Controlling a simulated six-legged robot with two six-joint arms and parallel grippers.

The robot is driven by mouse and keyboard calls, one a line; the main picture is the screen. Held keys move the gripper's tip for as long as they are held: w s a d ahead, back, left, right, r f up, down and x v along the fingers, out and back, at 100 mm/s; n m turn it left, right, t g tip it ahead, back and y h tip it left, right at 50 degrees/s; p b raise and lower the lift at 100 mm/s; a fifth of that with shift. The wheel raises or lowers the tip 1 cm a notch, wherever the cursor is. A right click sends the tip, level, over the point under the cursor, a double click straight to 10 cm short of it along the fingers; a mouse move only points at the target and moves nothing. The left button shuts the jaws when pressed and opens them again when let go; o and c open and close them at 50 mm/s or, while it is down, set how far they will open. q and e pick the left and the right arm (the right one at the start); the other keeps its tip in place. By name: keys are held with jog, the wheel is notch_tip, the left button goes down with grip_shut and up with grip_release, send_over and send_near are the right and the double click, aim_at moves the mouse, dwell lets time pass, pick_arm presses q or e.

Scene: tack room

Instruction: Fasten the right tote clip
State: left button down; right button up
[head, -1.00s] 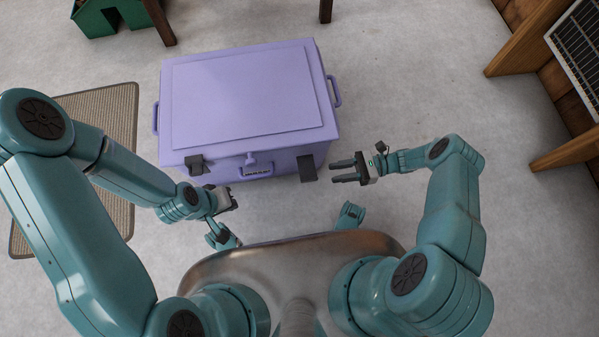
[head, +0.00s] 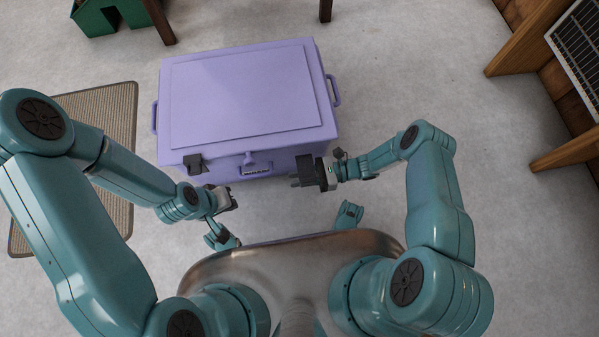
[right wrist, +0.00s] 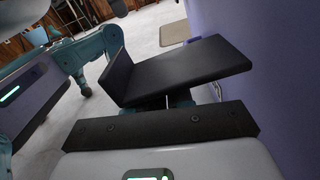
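The purple tote (head: 250,95) stands on the floor with its lid down. A dark left clip (head: 195,164) is on its front face. The dark right clip (head: 305,164) sticks out at the front right corner. It shows in the right wrist view as a black angled plate (right wrist: 180,72) beside the purple wall. My right gripper (head: 302,177) is at this clip and overlaps it, so its fingers and any contact are unclear. My left gripper (head: 228,199) is below the tote's front left, apart from the clip; its fingers are too small to read.
A woven mat (head: 115,110) lies at the left. Wooden legs stand behind the tote and at the right. The floor (head: 420,80) right of the tote is clear.

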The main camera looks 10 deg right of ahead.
grip_shut()
jog(key=shift+s+r+m+b, duration=0.25)
jog(key=shift+r+m, duration=0.55)
jog(key=shift+m, duration=0.6)
jog(key=shift+w, duration=0.1)
jog(key=shift+o, duration=2.2)
grip_release()
jog(key=d, duration=1.6)
jog(key=shift+d, duration=0.15)
jog(key=shift+f, duration=0.1)
